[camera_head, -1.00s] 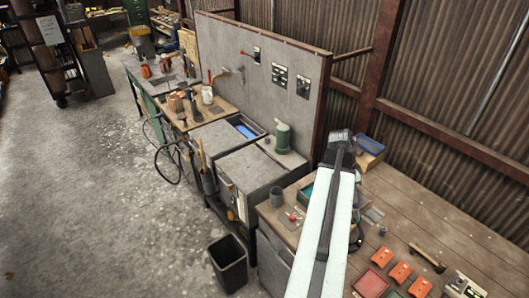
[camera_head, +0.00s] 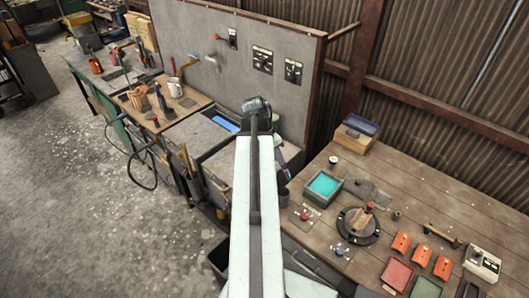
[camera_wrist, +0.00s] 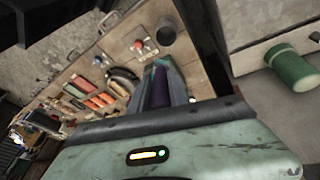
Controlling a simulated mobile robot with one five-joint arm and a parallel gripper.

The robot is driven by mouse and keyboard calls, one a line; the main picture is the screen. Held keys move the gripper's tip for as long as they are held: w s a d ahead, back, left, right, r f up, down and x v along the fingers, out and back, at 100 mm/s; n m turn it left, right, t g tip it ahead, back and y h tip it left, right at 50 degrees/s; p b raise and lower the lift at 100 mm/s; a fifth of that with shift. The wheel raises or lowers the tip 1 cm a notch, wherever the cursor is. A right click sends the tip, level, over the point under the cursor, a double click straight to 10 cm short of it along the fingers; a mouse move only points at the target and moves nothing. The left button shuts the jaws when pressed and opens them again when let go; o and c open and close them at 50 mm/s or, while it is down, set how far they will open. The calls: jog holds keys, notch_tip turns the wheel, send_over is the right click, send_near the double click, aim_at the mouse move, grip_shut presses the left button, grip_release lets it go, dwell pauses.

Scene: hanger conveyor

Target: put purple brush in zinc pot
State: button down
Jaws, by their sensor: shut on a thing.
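My gripper (camera_wrist: 163,76) is shut on the purple brush (camera_wrist: 158,93), whose dark purple length shows between the teal jaws in the wrist view. The brush's far end is not clear. The zinc pot (camera_wrist: 167,34) is a small grey cup on the wooden bench, just beyond the jaw tips in that view and apart from the brush as far as I can tell. In the head view the pot (camera_head: 283,197) stands at the bench's left edge, right of my arm, with the gripper end close above it, partly hidden.
On the bench are a teal-lined tray (camera_head: 324,185), a round dark fixture (camera_head: 358,224), several orange blocks (camera_head: 401,242) and a blue-topped box (camera_head: 357,134). A grey upright panel (camera_head: 190,45) rises behind the cabinets.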

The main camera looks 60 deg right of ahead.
jog(key=shift+w+f, duration=0.1)
jog(key=shift+w, duration=0.15)
jog(key=shift+f, duration=0.2)
notch_tip(320, 180, down, 16)
jog(key=b, duration=1.6)
jog(key=shift+a+r, duration=0.1)
jog(key=shift+r, duration=0.05)
jog(key=c, duration=1.2)
grip_release()
jog(key=shift+o, duration=0.2)
